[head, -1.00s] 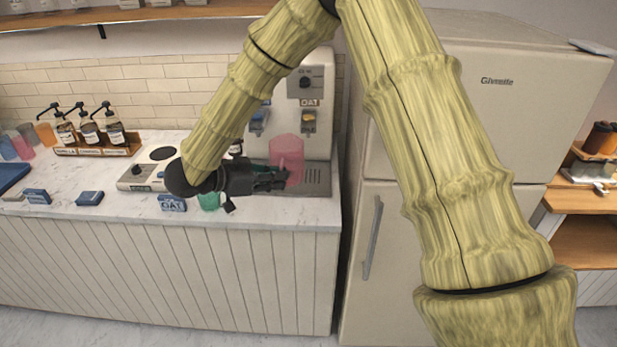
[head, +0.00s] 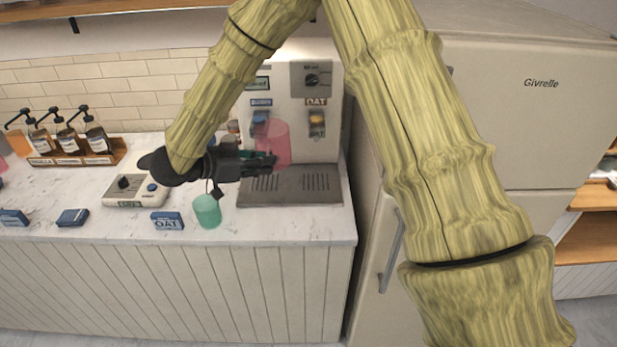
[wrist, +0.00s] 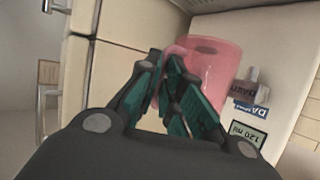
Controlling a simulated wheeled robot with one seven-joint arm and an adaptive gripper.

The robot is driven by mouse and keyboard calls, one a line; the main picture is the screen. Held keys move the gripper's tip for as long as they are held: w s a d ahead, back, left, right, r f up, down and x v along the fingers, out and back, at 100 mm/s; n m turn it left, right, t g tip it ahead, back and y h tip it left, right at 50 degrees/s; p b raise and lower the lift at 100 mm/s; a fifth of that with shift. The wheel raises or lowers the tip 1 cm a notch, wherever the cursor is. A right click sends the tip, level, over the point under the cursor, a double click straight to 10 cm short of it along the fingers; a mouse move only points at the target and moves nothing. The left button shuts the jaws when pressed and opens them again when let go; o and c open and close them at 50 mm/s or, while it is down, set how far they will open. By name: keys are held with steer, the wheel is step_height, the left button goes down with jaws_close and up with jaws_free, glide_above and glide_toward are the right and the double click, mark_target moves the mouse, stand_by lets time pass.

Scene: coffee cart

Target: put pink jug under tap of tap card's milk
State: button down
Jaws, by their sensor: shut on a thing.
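My gripper (head: 262,166) is shut on the pink jug (head: 274,143), a translucent cup shape. It holds the jug upright above the drip tray (head: 300,200) of the milk machine (head: 318,150). In the head view the jug overlaps the lower part of the left tap (head: 260,117), which has a blue label. The blue tap card (head: 168,222) on the counter reads OAT. In the wrist view the jug (wrist: 220,65) is beyond the fingers (wrist: 172,90), beside a dairy label (wrist: 250,107) and a 120 ml display (wrist: 247,132).
A green cup (head: 207,211) stands near the counter's front edge, below my gripper. A small scale (head: 137,190) and another blue card (head: 73,217) lie to the left. Syrup bottles (head: 68,142) stand behind. A fridge (head: 530,130) is on the right.

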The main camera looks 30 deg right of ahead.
step_height(320, 180, down, 10)
steer(key=b, duration=1)
steer(key=shift+w+a, duration=0.2)
